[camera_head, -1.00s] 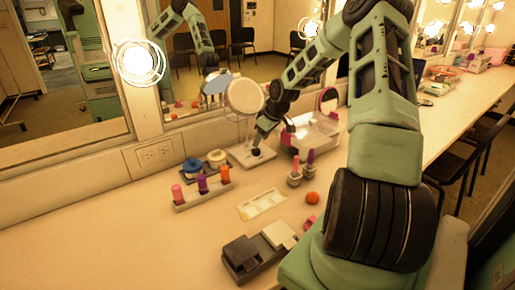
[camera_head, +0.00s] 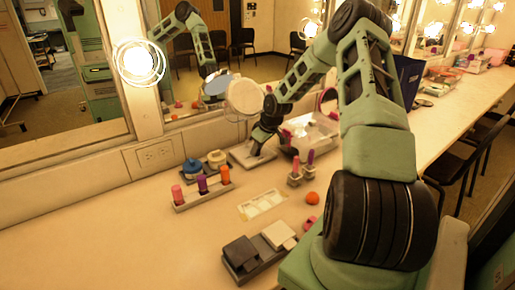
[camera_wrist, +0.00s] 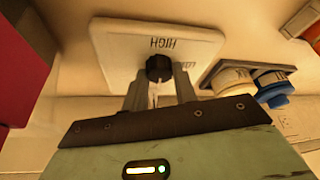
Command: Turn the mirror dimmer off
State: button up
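The mirror dimmer is a pale square plate (camera_wrist: 190,42) on the counter in the wrist view, with a round black knob (camera_wrist: 159,67) in its middle. The word HIGH reads upside down beyond the knob, and LOW is partly visible to its right. My gripper (camera_wrist: 160,80) has one finger on each side of the knob, close against it. I cannot tell whether the fingers press on it. In the head view the dimmer plate (camera_head: 238,157) lies below the mirror, with my gripper (camera_head: 257,150) low over it and hiding the knob.
Blue and cream-lidded jars (camera_head: 192,168) stand left of the dimmer. A rack of lipsticks (camera_head: 203,191) is nearer. A round standing mirror (camera_head: 245,96) rises behind, and a clear box (camera_head: 314,132) stands to the right. The front left counter is clear.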

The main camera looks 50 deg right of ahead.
jog(key=shift+a+m, duration=0.1)
jog(key=shift+m, duration=0.3)
jog(key=shift+m+h+b, duration=0.3)
jog(key=shift+m, duration=0.1)
jog(key=o, duration=1)
jog(key=p+v, duration=0.1)
jog(key=v, duration=1.6)
jog(key=shift+s+r, duration=0.15)
